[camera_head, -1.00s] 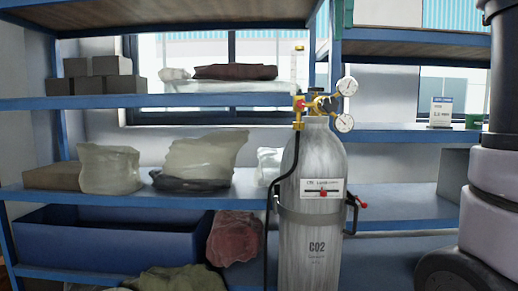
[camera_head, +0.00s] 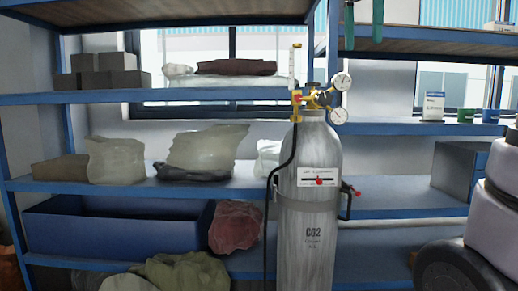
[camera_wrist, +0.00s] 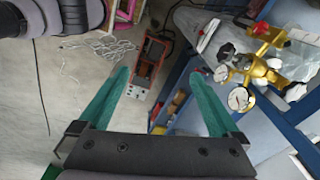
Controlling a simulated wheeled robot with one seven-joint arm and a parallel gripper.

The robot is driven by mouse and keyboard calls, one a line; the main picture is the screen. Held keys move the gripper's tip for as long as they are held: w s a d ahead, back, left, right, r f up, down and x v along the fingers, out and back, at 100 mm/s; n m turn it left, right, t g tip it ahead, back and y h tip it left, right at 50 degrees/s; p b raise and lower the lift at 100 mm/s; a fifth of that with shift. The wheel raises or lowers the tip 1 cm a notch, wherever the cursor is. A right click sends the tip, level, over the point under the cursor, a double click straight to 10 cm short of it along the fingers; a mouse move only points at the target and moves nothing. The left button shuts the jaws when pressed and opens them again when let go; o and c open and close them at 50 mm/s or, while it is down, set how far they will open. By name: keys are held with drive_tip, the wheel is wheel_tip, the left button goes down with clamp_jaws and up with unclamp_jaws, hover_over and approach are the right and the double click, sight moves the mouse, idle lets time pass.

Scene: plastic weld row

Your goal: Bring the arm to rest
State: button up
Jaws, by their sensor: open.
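My gripper (camera_wrist: 160,76) shows in the wrist view with two teal fingers spread apart and nothing between them. Its teal fingertips (camera_head: 363,45) hang down at the top edge in the head view, right of the cylinder's gauges. My arm (camera_head: 496,200) shows partly at the right edge of the head view. Most of the arm is out of view.
A grey CO2 cylinder (camera_head: 308,205) with a brass regulator (camera_head: 315,98) stands before blue shelving (camera_head: 130,97) holding bags and boxes. The regulator is near my right finger in the wrist view (camera_wrist: 262,68). A red and grey machine (camera_wrist: 150,62) stands on the floor.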

drive_tip(key=s+f+n+t+y, duration=0.1)
drive_tip(key=f+n+t, duration=0.1)
drive_tip(key=f, duration=0.5)
drive_tip(key=s+d+f+n+t, duration=0.1)
drive_tip(key=s+f+n+t, duration=0.1)
drive_tip(key=f+n, duration=0.3)
drive_tip(key=s+d+f+n+t+y, duration=0.1)
drive_tip(key=s+f+n+t, duration=0.1)
drive_tip(key=f, duration=0.9)
drive_tip(key=shift+s+f+n+t+y, duration=0.25)
drive_tip(key=shift+n+t+y, duration=0.05)
drive_tip(key=shift+n, duration=0.5)
